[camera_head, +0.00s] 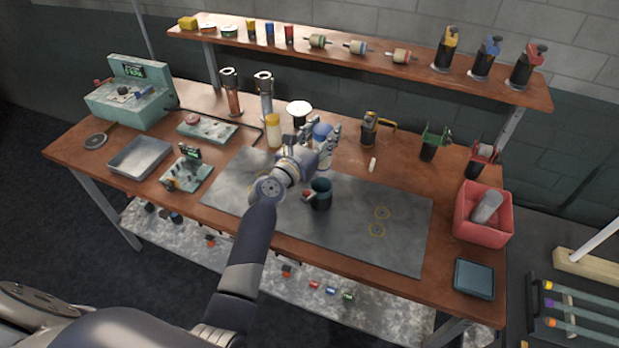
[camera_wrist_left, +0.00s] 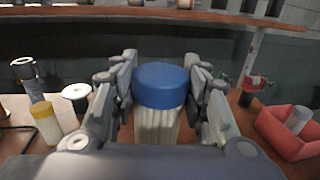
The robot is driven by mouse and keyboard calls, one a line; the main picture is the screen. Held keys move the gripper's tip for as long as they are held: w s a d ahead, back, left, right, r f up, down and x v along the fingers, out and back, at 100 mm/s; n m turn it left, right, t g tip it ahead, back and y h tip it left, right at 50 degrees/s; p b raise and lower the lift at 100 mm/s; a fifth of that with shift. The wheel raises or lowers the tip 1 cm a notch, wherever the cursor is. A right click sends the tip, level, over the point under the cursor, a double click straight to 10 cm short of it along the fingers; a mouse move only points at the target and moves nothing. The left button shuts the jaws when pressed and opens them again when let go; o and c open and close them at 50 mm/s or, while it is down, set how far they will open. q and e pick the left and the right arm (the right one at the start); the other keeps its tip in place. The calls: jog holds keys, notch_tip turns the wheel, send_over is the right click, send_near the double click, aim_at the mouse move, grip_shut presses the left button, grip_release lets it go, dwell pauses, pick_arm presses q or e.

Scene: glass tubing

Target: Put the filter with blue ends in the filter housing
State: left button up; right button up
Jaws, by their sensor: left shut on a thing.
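My left gripper (camera_head: 325,142) is shut on the filter with blue ends (camera_head: 322,131), above the back of the grey mat. In the left wrist view, the filter (camera_wrist_left: 160,85) stands upright between the two fingers, its blue cap on top and pale pleated body below. Its lower end is hidden. A dark green cup-like vessel (camera_head: 321,196) with a red knob at its left side stands on the mat, nearer than the gripper; it looks like the filter housing. My right gripper is not in view.
A filter with yellow ends (camera_head: 273,124) stands left of the gripper, beside a white-topped spool (camera_head: 299,107). A yellow-and-black tool (camera_head: 371,128) is to the right. A red bin (camera_head: 484,212) is far right. The grey mat (camera_head: 395,205) has free room at right.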

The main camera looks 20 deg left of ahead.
aim_at(323, 169)
pick_arm(q)
jog(key=shift+d+f, duration=0.15)
jog(key=shift+f, duration=0.8)
notch_tip(323, 169, down, 6)
jog(key=b, duration=0.5)
jog(key=shift+w+r, duration=0.15)
jog(key=shift+r, duration=0.1)
notch_tip(323, 169, down, 6)
jog(key=b, duration=0.6)
notch_tip(323, 169, down, 4)
jog(key=b, duration=0.4)
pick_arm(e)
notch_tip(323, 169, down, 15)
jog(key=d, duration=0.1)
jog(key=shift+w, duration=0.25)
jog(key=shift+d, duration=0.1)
pick_arm(q)
jog(key=shift+f, duration=0.1)
jog(key=o, duration=1.2)
jog(key=shift+o, duration=0.2)
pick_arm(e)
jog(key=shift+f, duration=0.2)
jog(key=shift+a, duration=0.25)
